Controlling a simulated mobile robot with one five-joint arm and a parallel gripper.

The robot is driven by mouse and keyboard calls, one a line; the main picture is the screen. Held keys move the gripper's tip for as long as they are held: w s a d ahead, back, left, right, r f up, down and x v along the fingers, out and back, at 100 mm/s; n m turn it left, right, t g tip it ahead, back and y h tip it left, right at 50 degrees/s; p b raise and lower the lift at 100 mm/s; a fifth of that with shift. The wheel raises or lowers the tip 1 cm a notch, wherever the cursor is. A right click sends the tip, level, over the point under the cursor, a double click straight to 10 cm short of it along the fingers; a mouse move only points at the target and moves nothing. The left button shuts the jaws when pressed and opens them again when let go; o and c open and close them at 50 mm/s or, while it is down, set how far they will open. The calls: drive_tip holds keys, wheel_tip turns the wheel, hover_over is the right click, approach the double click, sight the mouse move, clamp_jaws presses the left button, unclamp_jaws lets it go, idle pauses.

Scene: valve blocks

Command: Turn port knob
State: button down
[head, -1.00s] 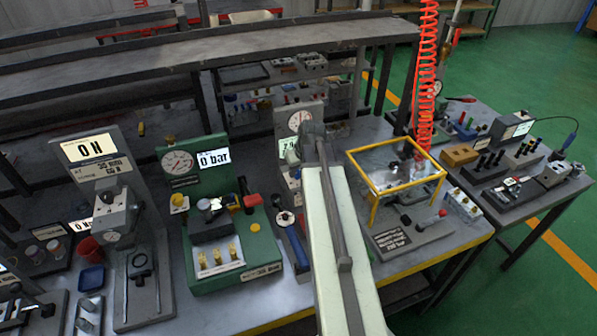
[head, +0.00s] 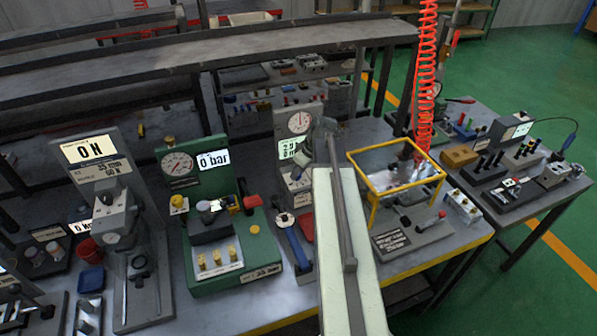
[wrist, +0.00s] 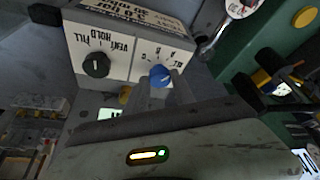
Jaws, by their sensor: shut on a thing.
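The port knob (wrist: 160,76) is a small blue knob on a light panel in the wrist view. Letters are printed around it, including what reads as "ALL". My gripper (wrist: 168,84) reaches up to it from below, with its fingers shut on the blue knob. Part of the knob's lower side is hidden by the fingers. A black knob (wrist: 96,64) marked FILL, HOLD and VENT sits beside it on the same panel, apart from my gripper. In the head view my arm covers both knobs.
A green bench unit (head: 196,158) with a gauge and a "0 bar" display stands to the left of my arm. A yellow frame (head: 352,162) stands close on the right. A blue-handled tool (head: 296,246) lies just left of the arm.

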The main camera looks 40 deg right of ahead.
drive_tip(key=shift+d+n+y, duration=0.1)
drive_tip(key=shift+n+y, duration=0.3)
drive_tip(key=shift+n, duration=0.8)
drive_tip(key=c, duration=1.1)
unclamp_jaws()
drive_tip(key=shift+o, duration=0.2)
drive_tip(key=p+v, duration=0.7)
drive_tip(key=shift+d+r, duration=0.15)
drive_tip(key=shift+r, duration=0.25)
